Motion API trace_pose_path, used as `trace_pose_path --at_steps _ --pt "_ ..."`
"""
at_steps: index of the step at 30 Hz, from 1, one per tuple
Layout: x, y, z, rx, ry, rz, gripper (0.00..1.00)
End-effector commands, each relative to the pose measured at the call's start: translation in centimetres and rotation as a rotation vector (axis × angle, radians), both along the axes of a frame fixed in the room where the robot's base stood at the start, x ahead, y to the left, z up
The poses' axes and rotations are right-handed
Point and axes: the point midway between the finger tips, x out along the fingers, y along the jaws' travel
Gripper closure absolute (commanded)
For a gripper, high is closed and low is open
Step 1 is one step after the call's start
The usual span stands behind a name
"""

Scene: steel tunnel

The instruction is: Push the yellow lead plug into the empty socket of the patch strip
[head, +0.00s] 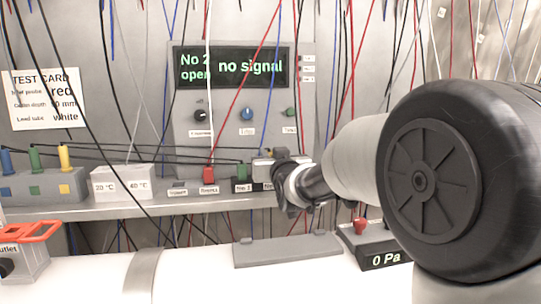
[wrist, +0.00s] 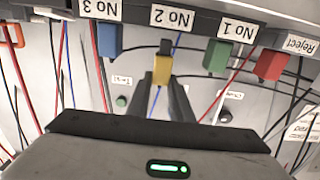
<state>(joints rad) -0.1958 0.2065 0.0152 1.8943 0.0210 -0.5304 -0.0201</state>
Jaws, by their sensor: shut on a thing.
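The patch strip (wrist: 205,22) runs across the top of the wrist view, with labels No 3, No 2, No 1 and Reject appearing upside down. The yellow lead plug (wrist: 161,72) is between the fingertips of my gripper (wrist: 164,84), which is shut on it. Its dark end points at the strip by the No 2 label; I cannot tell whether it touches. A blue plug (wrist: 107,40) is by No 3, a green plug (wrist: 216,56) by No 1 and a red plug (wrist: 269,65) by Reject. In the head view my gripper (head: 281,157) hides the yellow plug.
The display (head: 232,66) reads "No 2 open" and "no signal". Many thin leads hang around the strip. A 0 Pa box (head: 385,258) sits below right.

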Motion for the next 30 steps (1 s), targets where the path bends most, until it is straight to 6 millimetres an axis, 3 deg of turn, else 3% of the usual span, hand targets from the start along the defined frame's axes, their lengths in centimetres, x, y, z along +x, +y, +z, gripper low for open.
trace_pose_path --at_steps 30 --pt "0.0 0.0 -2.2 0.000 -0.001 0.000 1.00"
